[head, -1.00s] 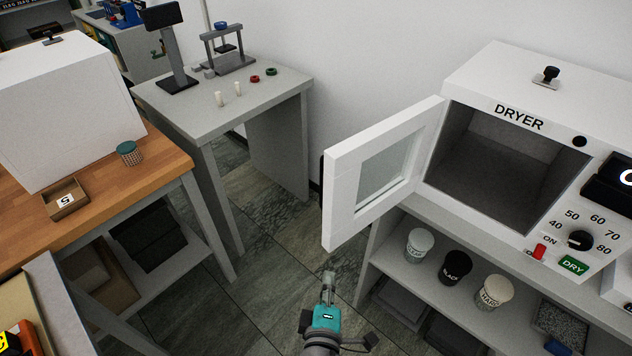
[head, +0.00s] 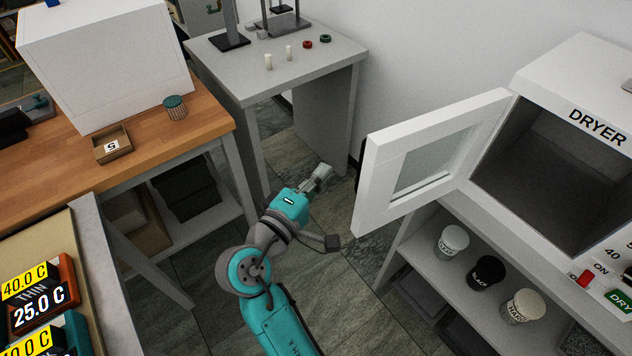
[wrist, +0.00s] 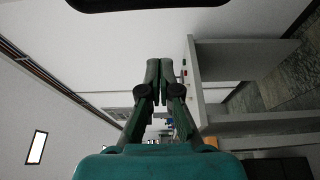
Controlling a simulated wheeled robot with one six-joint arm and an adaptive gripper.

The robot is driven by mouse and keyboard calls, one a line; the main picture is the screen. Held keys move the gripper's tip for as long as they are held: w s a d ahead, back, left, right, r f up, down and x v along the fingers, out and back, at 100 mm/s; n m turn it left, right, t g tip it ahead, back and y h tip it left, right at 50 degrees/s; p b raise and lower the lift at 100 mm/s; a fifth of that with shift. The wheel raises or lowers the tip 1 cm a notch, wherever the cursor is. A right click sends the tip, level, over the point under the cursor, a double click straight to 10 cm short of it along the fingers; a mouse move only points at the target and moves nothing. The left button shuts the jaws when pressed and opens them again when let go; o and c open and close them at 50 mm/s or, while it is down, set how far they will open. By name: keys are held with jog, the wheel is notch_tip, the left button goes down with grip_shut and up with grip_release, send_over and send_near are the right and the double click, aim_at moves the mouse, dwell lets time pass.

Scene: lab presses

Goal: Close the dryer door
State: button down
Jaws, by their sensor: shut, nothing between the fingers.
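The white dryer (head: 578,90) stands at the right in the head view, with its chamber open and empty. Its door (head: 386,200), a white frame with a glass pane, is swung wide open on its left hinge. My gripper (head: 325,170) is shut and empty, just left of the door's free edge and apart from it. The fingers also show closed together in the wrist view (wrist: 158,66).
Below the dryer a shelf (head: 425,240) holds several cups. A grey table (head: 225,75) stands behind my gripper. A wooden bench (head: 75,165) with a white box is at the left. Open floor lies between bench and dryer.

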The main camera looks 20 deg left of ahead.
jog(key=shift+w+d, duration=0.5)
jog(key=shift+d, duration=0.35)
jog(key=shift+w+d, duration=0.45)
jog(key=shift+d, duration=0.35)
jog(key=shift+w+d, duration=0.5)
jog(key=shift+d, duration=0.35)
jog(key=shift+s, duration=0.1)
